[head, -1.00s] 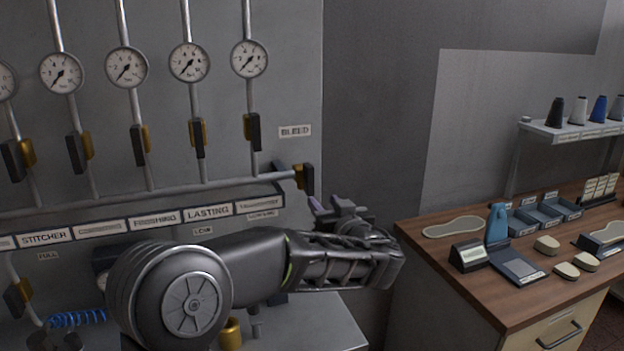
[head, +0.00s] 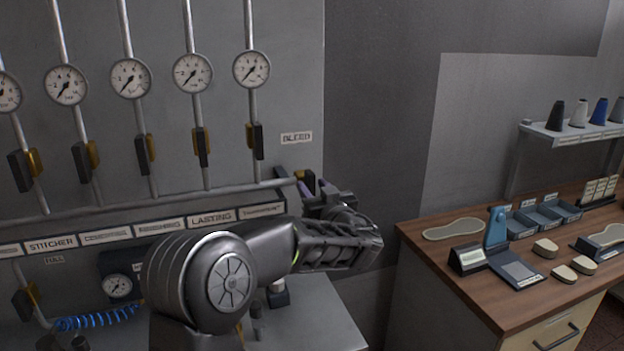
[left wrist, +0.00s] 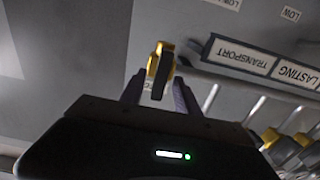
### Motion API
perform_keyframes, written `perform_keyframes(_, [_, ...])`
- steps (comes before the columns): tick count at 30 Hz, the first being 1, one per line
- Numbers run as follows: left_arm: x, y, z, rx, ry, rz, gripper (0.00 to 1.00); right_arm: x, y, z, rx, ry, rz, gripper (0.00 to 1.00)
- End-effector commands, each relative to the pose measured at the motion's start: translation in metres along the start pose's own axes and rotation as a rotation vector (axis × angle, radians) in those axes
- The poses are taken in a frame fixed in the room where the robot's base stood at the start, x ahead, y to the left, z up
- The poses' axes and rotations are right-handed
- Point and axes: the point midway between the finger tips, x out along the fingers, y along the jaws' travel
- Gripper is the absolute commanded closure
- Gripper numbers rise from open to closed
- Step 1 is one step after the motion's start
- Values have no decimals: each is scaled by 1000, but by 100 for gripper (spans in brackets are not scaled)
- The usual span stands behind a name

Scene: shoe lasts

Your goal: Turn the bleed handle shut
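The bleed handle (head: 311,180) is a dark lever on a brass valve at the right end of the horizontal pipe, below the BLEED label (head: 296,138). In the left wrist view the dark lever (left wrist: 162,77) stands out from its brass body (left wrist: 160,52) toward my gripper. My left gripper (head: 314,190) is at the valve in the head view, partly hiding it. In the wrist view its two fingers (left wrist: 158,93) are apart, one on each side of the lever, with visible gaps. I cannot tell whether either finger touches it. My right gripper is in neither view.
Several gauges (head: 192,73) and upright pipes with other dark-handled brass valves (head: 202,146) line the panel to the left. A label strip (head: 212,218) runs below the pipe. A wooden workbench (head: 440,245) with tools stands to the right.

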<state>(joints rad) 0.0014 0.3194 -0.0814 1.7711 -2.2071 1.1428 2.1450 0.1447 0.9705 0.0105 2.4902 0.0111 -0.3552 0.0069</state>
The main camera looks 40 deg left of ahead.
Motion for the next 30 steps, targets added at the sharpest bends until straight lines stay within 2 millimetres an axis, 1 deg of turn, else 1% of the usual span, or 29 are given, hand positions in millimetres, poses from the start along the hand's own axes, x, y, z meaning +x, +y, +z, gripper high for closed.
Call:
perform_keyframes(1, [6, 0, -2, 1, -1, -2, 62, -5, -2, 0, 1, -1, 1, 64])
perform_keyframes(4, [12, 0, -1, 2, -1, 1, 62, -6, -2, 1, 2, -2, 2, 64])
perform_keyframes(12, [13, 0, 1, 1, 0, 1, 62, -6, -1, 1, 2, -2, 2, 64])
perform_keyframes(14, [13, 0, 1, 1, 0, 1, 66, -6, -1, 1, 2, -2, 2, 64])
perform_keyframes(26, [13, 0, 1, 1, 0, 1, 99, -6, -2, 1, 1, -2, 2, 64])
perform_keyframes(27, [13, 0, 1, 1, 0, 1, 100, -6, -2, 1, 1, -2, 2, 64])
perform_keyframes(30, [13, 0, 1, 1, -1, 1, 100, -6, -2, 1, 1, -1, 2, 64])
